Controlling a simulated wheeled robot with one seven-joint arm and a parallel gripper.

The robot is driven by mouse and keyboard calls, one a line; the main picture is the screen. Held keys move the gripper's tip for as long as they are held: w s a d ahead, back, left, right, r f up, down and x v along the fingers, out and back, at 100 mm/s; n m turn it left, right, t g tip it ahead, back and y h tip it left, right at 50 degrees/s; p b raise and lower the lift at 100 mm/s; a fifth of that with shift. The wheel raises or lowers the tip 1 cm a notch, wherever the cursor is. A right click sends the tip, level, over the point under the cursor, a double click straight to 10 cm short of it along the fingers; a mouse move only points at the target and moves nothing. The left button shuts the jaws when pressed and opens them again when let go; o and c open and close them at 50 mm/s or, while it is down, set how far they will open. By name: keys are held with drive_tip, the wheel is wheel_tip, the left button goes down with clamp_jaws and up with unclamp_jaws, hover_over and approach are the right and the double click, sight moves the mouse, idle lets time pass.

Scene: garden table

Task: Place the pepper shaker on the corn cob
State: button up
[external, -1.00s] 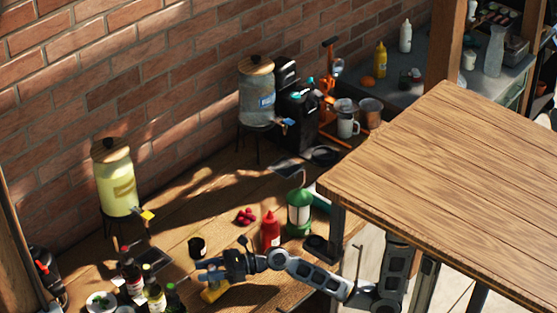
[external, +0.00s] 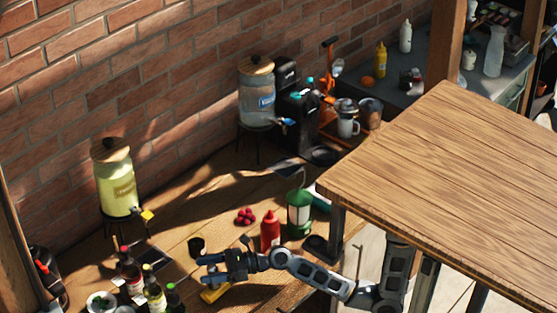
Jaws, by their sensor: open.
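My gripper (external: 208,269) is low over the wooden counter, pointing left, with its two fingers apart and nothing visible between them. A yellow, elongated thing (external: 214,294) lies on the counter just below the gripper in the picture. It may be the corn cob, but it is too small and partly covered to be sure. A small dark, round container (external: 196,246) stands just behind the fingers. I cannot tell whether it is the pepper shaker. No other thing is clearly recognisable as the shaker.
A red squeeze bottle (external: 270,231) and a green lantern (external: 299,214) stand close behind my arm. Red berries (external: 246,216) lie farther back. Several sauce bottles (external: 154,295) stand at the front left. A raised wooden tabletop (external: 455,195) fills the right side.

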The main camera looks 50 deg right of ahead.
drive_tip(key=b+v, duration=0.1)
drive_tip(key=v, duration=1)
drive_tip(key=shift+d+b, duration=0.15)
drive_tip(key=shift+b, duration=0.25)
drive_tip(key=shift+s+f, duration=0.1)
drive_tip(key=shift+s, duration=0.1)
drive_tip(key=s+a+f+n+g+b, duration=0.25)
drive_tip(key=s+f+n, duration=0.35)
drive_tip(key=s+n, duration=0.35)
drive_tip(key=d+f+n+t+h, duration=0.1)
drive_tip(key=d+n+h, duration=0.1)
drive_tip(key=s+d+f+n+t+h, duration=0.1)
drive_tip(key=d+f+h, duration=0.1)
drive_tip(key=d, duration=0.1)
drive_tip(key=d+f+n+t+h, duration=0.1)
drive_tip(key=d+f+n+t, duration=0.1)
drive_tip(key=shift+s+d+f+n+h, duration=0.15)
drive_tip(key=shift+s+d+n+h, duration=0.1)
drive_tip(key=shift+s+n+h, duration=0.15)
drive_tip(key=s+d+r+n+t+h+p, duration=0.1)
drive_tip(key=s+d+n+h, duration=0.3)
drive_tip(key=d, duration=0.5)
drive_tip(key=s+d+r+n+t+h+p, duration=0.1)
drive_tip(key=s+d+n+h, duration=0.3)
drive_tip(key=d, duration=0.6)
drive_tip(key=shift+s+r+n+t+h, duration=0.35)
drive_tip(key=shift+s+t+h, duration=0.25)
drive_tip(key=shift+s+t, duration=0.1)
drive_tip(key=shift+d, duration=0.1)
